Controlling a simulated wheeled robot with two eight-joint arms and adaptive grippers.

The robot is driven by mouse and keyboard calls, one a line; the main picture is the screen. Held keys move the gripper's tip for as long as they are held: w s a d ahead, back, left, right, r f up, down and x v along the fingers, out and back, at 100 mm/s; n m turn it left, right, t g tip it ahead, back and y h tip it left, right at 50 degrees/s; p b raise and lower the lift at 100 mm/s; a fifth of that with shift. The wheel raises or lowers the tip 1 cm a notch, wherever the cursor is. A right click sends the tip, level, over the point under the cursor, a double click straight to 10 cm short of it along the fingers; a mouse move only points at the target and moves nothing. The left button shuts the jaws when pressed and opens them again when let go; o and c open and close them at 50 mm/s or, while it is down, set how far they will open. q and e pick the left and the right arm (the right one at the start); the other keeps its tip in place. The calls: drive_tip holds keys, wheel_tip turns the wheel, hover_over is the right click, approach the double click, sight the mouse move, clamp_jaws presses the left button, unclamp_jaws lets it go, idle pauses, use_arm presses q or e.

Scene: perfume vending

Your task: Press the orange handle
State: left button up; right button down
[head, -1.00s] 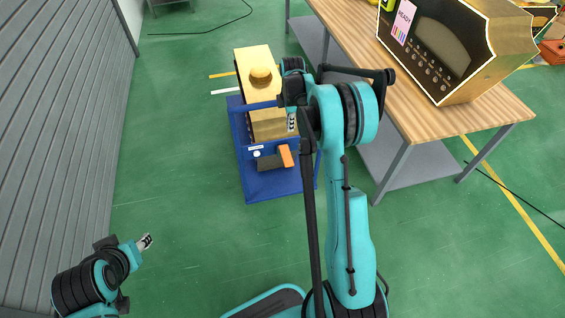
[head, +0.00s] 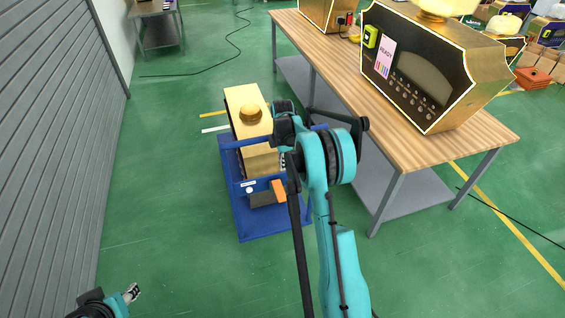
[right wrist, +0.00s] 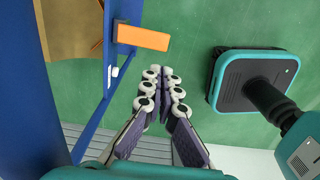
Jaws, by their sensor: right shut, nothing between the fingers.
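The orange handle (head: 278,190) sticks out at the front of a blue cart (head: 243,228), beside a dark block. It also shows at the top of the right wrist view (right wrist: 143,38), on the edge of the blue frame. My right gripper (right wrist: 163,72) is shut and empty, its fingertips just below the handle in that view and apart from it. In the head view my right gripper (head: 283,161) is mostly hidden by its own wrist, close behind the handle. My left gripper (head: 132,292) is at the lower left, far from the cart; its jaws are too small to read.
A gold box (head: 246,110) with a round knob stands on the cart. A wooden table (head: 470,140) with a gold and black machine (head: 425,75) stands to the right. A grey ribbed wall (head: 55,130) is on the left. Green floor between wall and cart is clear.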

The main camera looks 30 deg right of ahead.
sight(283, 198)
wheel_tip(283, 198, down, 18)
drive_tip(key=b, duration=0.5)
drive_tip(key=shift+r+b, duration=0.1)
drive_tip(key=shift+b, duration=0.3)
drive_tip(key=f+b, duration=0.2)
drive_tip(key=f, duration=0.1)
drive_tip(key=f+b, duration=0.1)
drive_tip(key=shift+s+a+f, duration=0.1)
drive_tip(key=shift+s+f, duration=0.2)
drive_tip(key=shift+s, duration=0.05)
drive_tip(key=shift+f, duration=0.3)
drive_tip(key=shift+r, duration=0.1)
